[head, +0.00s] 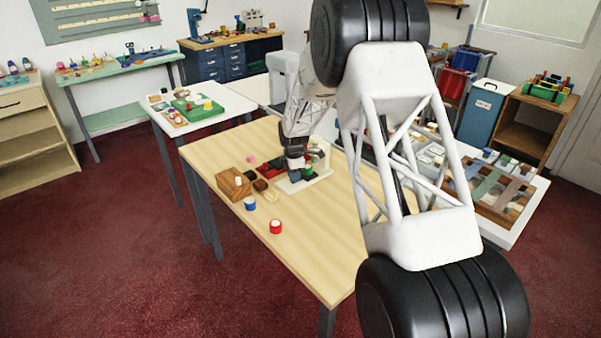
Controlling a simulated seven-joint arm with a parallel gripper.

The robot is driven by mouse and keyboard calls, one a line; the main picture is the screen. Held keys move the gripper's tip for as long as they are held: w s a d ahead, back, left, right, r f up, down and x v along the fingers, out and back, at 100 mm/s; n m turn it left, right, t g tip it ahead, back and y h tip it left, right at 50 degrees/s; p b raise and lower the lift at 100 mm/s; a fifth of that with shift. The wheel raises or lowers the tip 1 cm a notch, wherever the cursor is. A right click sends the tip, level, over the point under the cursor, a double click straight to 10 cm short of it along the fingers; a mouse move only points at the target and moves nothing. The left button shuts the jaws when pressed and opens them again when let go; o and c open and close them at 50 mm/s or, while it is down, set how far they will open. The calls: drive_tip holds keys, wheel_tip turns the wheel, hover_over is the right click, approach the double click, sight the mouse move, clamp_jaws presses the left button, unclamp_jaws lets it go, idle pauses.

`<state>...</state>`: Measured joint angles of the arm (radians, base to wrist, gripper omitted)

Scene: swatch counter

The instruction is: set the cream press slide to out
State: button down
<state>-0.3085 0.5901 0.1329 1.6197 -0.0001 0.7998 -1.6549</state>
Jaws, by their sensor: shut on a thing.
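The cream press (318,178) stands on the pale wooden table, with a flat cream base and an upright part at its back right. A small green part shows at the middle of its base. My gripper (295,165) reaches down over the left part of the press, and its dark fingers are shut at the press's slide. The slide itself is mostly hidden by the fingers, so whether it is in or out cannot be told. My large white arm links hide the right side of the table.
A blue-and-white pot (249,203) and a red-and-white pot (276,227) stand nearer the front. The front of the wooden table (318,262) is clear.

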sight(285, 187)
drive_tip(key=shift+s+a, duration=1.65)
drive_tip(key=c, duration=1)
unclamp_jaws()
drive_tip(key=shift+r, duration=0.1)
wheel_tip(285, 187, up, 8)
drive_tip(key=shift+f, duration=0.2)
drive_tip(key=shift+r, duration=0.1)
